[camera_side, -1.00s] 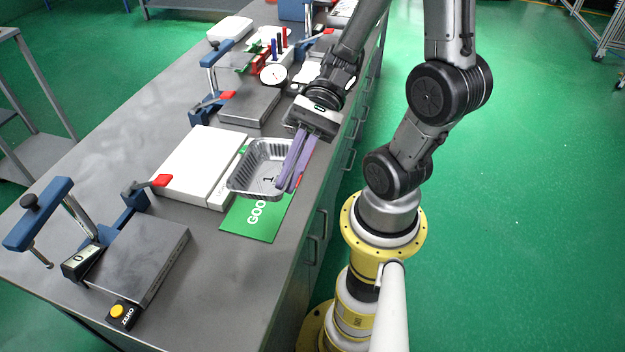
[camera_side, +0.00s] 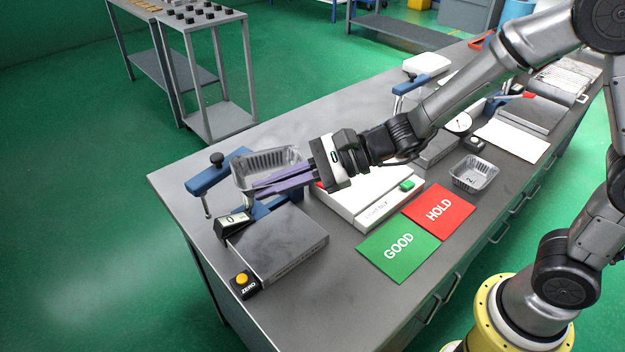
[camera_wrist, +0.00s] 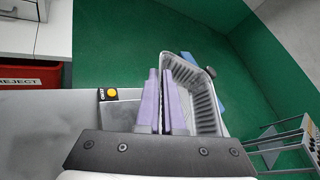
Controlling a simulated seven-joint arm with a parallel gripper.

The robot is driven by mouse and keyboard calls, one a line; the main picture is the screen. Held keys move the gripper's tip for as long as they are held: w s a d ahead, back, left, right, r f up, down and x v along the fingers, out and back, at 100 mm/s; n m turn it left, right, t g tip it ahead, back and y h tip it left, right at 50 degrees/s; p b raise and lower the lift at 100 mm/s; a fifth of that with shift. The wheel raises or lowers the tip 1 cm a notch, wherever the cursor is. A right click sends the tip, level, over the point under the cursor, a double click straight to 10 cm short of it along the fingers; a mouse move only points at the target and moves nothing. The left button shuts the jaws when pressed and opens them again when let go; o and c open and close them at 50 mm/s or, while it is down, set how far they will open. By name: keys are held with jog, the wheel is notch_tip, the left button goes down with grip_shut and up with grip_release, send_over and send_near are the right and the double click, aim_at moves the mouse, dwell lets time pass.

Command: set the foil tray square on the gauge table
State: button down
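The foil tray (camera_side: 268,160) is a silver, open, rimmed pan, held in the air beside the gauge's blue arm (camera_side: 215,172). My gripper (camera_side: 258,190) has long purple fingers shut on one tray wall. In the wrist view the fingers (camera_wrist: 162,78) straddle the tray's left wall, and the tray (camera_wrist: 205,100) extends to their right. The gauge table (camera_side: 285,245) is a flat grey steel block with a display (camera_side: 232,222) reading 0 and a yellow ZERO button (camera_side: 243,279). Its top looks bare. The tray is behind the block, apart from its top; its exact height is unclear.
A white light box (camera_side: 370,205) lies right of the gauge. Green GOOD (camera_side: 399,250) and red HOLD (camera_side: 440,210) cards lie in front. Another foil tray (camera_side: 474,172), marked 2, stands farther right. A red REJECT bin (camera_wrist: 30,82) shows in the wrist view.

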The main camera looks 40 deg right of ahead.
send_over(280, 253)
notch_tip(280, 253, down, 7)
jog(key=shift+f, duration=3.5)
jog(key=shift+f, duration=0.55)
jog(key=c, duration=1)
grip_release()
jog(key=shift+f, duration=0.1)
